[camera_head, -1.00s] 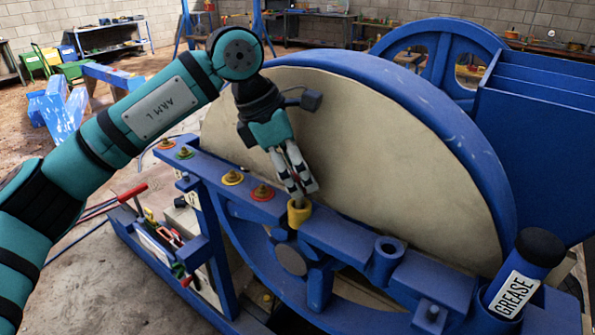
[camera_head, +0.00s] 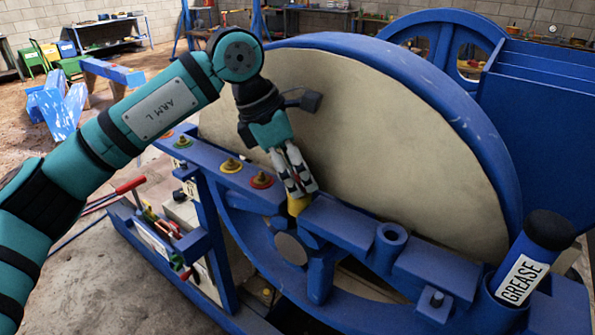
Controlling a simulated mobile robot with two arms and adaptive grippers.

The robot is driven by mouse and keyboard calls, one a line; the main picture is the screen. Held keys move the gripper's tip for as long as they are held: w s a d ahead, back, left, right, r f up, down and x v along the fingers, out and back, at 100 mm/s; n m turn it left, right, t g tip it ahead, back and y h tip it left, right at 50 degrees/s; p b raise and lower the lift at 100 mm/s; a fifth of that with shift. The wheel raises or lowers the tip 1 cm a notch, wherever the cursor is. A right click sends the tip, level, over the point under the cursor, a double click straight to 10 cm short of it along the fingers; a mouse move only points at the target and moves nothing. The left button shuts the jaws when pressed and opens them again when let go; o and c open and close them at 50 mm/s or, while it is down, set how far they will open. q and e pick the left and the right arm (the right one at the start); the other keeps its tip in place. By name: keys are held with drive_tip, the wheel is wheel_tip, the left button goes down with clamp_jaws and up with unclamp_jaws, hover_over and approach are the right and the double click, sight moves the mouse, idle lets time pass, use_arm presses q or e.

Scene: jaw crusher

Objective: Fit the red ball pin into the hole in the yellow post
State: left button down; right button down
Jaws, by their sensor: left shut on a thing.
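The yellow post (camera_head: 298,206) stands in the blue frame in front of the big pale wheel, near the middle of the head view. My left gripper (camera_head: 301,192) reaches down from above and is shut, with its fingertips right at the top of the post. What it holds is mostly hidden between the fingers; I take it to be the red ball pin, but its ball and tip do not show clearly. The fingers also hide the post's hole, so I cannot tell whether the pin is in it. My right gripper is not in view.
A blue bar (camera_head: 205,160) with several coloured ring fittings runs left of the post. A blue socket (camera_head: 391,236) and a grease tube (camera_head: 530,258) are to the right. The big wheel (camera_head: 400,140) stands close behind the gripper. A tool tray (camera_head: 150,238) lies lower left.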

use_arm(q)
drive_tip(key=c, duration=0.8)
unclamp_jaws()
drive_tip(key=shift+o, duration=0.2)
drive_tip(key=shift+r, duration=0.1)
drive_tip(key=v, duration=1.2)
drive_tip(key=shift+s, duration=0.1)
